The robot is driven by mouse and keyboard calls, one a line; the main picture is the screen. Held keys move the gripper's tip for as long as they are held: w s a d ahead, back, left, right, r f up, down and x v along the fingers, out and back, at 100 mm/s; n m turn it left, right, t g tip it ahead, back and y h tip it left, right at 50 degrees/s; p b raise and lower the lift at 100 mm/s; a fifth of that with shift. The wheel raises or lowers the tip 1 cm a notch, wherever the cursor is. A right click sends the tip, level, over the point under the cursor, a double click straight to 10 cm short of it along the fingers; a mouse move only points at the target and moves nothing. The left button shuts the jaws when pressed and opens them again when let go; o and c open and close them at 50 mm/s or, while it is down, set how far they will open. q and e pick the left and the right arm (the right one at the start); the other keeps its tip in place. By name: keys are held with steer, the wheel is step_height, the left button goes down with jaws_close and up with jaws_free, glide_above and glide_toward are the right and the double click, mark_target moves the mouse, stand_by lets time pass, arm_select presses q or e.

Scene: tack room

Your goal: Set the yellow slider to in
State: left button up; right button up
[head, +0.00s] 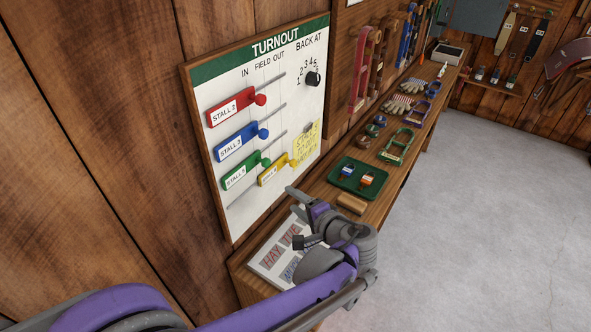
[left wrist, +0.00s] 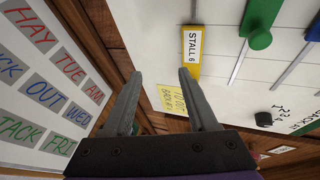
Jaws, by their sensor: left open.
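The yellow slider (head: 272,175) is the lowest on the turnout board (head: 235,205), with its knob at the right end. It stands further right than the red, blue and green sliders, and bare rail shows to its left. In the left wrist view the yellow slider (left wrist: 194,69) shows its STALL 6 label. My left gripper (head: 293,215) is open and empty, just below and right of the slider in the head view. In the wrist view my left gripper (left wrist: 159,74) has one finger overlapping the slider's knob end; contact cannot be told. My right gripper is not in view.
The green slider (head: 240,175) is close above the yellow one. A yellow note (head: 306,148) is stuck at the board's right. The bench (head: 325,190) holds a green tray (head: 345,182) and tack.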

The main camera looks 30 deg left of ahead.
mark_target(295, 165)
arm_select(q)
steer(key=w+d+r+t+y, duration=0.2)
steer(key=w+d+y, duration=0.1)
steer(key=w, duration=0.2)
steer(key=shift+m, duration=0.3)
steer(key=x, duration=1)
steer(key=shift+w+a+r, duration=0.2)
steer(key=shift+a+r, duration=0.05)
jaws_close()
stand_by(0.6)
